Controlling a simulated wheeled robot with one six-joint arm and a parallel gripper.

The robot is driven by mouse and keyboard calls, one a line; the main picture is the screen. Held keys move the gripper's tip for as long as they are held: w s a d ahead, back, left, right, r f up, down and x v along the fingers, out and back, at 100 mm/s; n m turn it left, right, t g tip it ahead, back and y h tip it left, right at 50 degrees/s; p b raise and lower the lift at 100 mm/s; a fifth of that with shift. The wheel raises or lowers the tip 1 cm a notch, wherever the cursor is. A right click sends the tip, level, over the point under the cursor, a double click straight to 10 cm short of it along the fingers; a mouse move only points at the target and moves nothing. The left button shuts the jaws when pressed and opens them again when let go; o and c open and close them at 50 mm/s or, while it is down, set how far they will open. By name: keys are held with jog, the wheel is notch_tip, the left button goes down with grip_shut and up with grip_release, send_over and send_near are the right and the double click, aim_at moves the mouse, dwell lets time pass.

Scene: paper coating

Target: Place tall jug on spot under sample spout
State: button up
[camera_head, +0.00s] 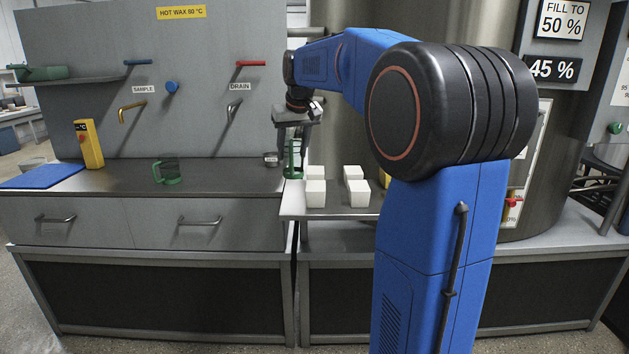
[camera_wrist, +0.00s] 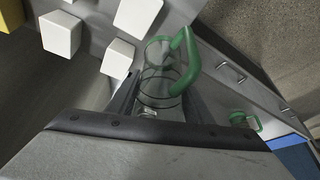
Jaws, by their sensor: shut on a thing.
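The tall jug (camera_head: 293,163) is clear with a green handle and rim. My gripper (camera_head: 296,143) is shut on it near the right end of the steel counter, beside the white blocks. In the wrist view the jug (camera_wrist: 158,85) sits between both fingers, its green handle toward the upper right. I cannot tell whether its base touches the surface. The brass sample spout (camera_head: 132,110) is on the grey panel to the left, under the SAMPLE label. No marked spot shows clearly on the counter below it.
A shorter green-handled jug (camera_head: 167,171) stands on the counter, right of the spout. Several white blocks (camera_head: 316,193) are close to my gripper's right. A drain spout (camera_head: 233,108) projects from the panel.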

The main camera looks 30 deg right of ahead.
aim_at(296, 150)
jog(key=shift+f, duration=3.75)
jog(key=o, duration=1.2)
jog(key=shift+f, duration=0.1)
jog(key=v, duration=1.1)
jog(key=shift+r, duration=0.25)
jog(key=shift+s+r, duration=0.25)
jog(key=shift+r, duration=0.1)
jog(key=shift+a, duration=0.1)
